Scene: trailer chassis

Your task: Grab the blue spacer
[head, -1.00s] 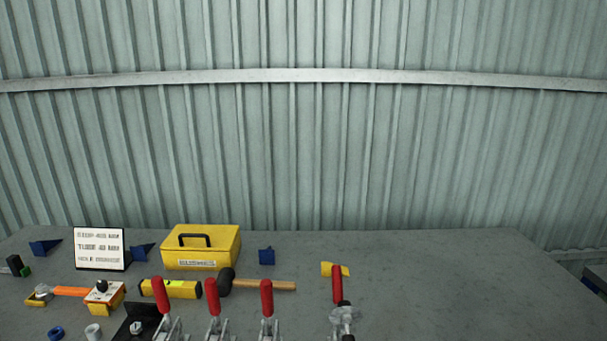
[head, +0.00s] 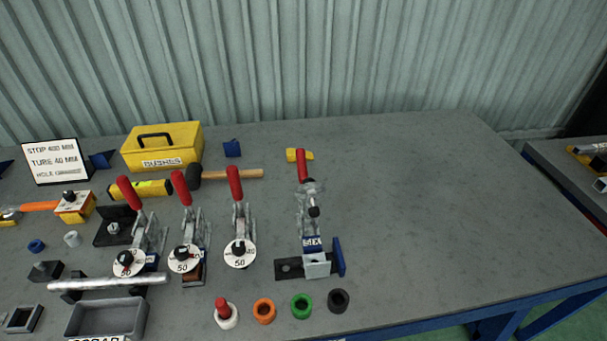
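A small blue ring (head: 36,245) lies flat on the grey bench at the left of the head view, and it looks like the blue spacer. A pale grey ring (head: 72,239) stands just to its right, apart from it. Nothing covers the blue ring. My gripper is not in view.
Toggle clamps with red handles (head: 236,220) stand right of the rings, near a black angle bracket (head: 112,228). A metal tube (head: 108,283) and a grey tray (head: 76,324) lie in front. Orange (head: 264,310) and green (head: 301,305) rings sit at the front. The bench's right side is clear.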

